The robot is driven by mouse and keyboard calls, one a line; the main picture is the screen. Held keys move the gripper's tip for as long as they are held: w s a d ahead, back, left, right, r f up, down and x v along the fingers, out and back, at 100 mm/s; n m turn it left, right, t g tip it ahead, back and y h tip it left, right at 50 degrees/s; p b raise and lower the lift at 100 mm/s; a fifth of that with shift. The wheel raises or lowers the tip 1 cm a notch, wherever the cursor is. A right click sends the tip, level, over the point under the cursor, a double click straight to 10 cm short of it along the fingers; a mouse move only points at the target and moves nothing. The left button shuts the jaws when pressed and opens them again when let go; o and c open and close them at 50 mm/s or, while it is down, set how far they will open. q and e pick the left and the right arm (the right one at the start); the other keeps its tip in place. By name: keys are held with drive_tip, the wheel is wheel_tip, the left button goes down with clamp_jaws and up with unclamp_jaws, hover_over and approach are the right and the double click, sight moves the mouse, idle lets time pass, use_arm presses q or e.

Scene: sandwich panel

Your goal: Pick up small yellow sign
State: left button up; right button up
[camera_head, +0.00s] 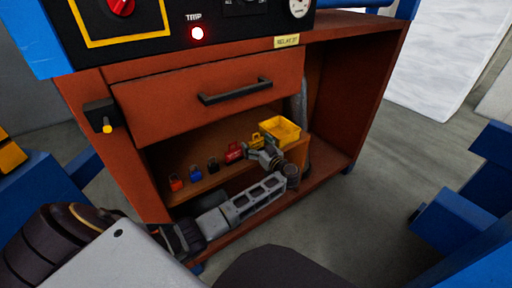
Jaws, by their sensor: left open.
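A small yellow item (257,139), which looks like the small sign, stands on the shelf inside the open cabinet, between a red lock-like item (234,152) and a yellow bin (283,130). My left arm reaches in from the lower left. My left gripper (262,153) is open just in front of and below the yellow item, close to the red one. I cannot tell whether its fingers touch either of them. The gripper partly covers the lower part of the yellow item. My right gripper is not in view.
A closed drawer (215,98) with a dark handle is above. A yellow label (286,41) sits on the panel's edge. The cabinet's right compartment looks empty.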

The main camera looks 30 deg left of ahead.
use_arm(q)
drive_tip(key=shift+c, duration=0.3)
drive_tip(key=c, duration=1.1)
drive_tip(key=shift+o, duration=0.2)
drive_tip(key=shift+r, duration=0.15)
drive_tip(key=shift+r+p, duration=0.3)
drive_tip(key=shift+r, duration=0.1)
wheel_tip(320, 180, up, 7)
drive_tip(key=p, duration=0.3)
drive_tip(key=shift+f, duration=0.15)
drive_tip(key=shift+r+p, duration=0.45)
drive_tip(key=shift+r, duration=0.7)
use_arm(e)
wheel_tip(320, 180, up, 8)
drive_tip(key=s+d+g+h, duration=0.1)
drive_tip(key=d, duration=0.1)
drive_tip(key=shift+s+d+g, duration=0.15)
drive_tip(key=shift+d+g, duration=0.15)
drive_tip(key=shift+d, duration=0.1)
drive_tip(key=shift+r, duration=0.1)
